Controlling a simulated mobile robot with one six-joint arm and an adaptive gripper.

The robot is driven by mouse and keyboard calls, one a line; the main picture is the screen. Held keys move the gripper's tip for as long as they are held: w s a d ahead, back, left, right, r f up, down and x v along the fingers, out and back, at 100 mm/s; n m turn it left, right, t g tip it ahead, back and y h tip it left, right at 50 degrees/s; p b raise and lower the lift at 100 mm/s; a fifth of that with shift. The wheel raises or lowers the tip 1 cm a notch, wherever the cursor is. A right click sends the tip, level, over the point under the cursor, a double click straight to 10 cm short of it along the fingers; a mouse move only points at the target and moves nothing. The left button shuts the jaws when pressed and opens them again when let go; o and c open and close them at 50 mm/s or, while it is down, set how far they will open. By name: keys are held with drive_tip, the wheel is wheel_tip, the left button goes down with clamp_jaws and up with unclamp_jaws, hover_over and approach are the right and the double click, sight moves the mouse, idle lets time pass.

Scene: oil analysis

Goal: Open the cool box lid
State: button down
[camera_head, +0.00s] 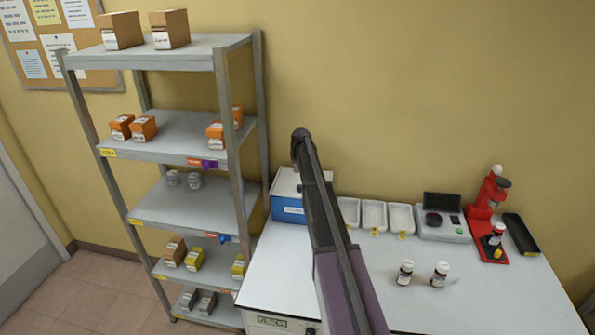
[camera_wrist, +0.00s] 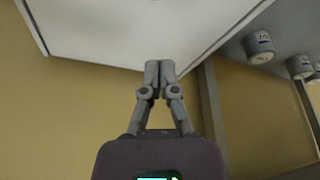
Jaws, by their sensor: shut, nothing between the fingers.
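The cool box (camera_head: 288,211) is blue with a white lid (camera_head: 286,181) and stands at the back left of the white table, against the wall. My arm crosses in front of its right part in the head view. The lid looks down on the box, but the arm hides too much to be sure. My gripper (camera_wrist: 160,72) is shut and empty in the wrist view. Its fingertips overlap a broad white panel (camera_wrist: 140,25) there; I cannot tell whether they touch it or whether it is the lid. The head view does not show the fingers clearly.
A grey shelf rack (camera_head: 190,205) with boxes and jars stands close left of the table. The table front (camera_head: 480,310) is clear.

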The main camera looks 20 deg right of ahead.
sight(295, 181)
drive_tip(key=shift+b+x, duration=2.5)
drive_tip(key=shift+x, duration=0.4)
drive_tip(key=shift+s+a+r, duration=0.1)
drive_tip(key=shift+s+a, duration=0.05)
drive_tip(key=shift+s, duration=0.85)
drive_tip(key=shift+s+a+r, duration=0.1)
drive_tip(key=shift+s+a, duration=0.05)
drive_tip(key=shift+s, duration=0.9)
drive_tip(key=s+a, duration=0.9)
drive_tip(key=s, duration=0.5)
drive_tip(key=shift+a, duration=0.25)
drive_tip(key=shift+w, duration=0.1)
wheel_tip(295, 181, up, 9)
drive_tip(key=p, duration=1)
drive_tip(key=shift+w+r, duration=0.2)
drive_tip(key=shift+r, duration=0.05)
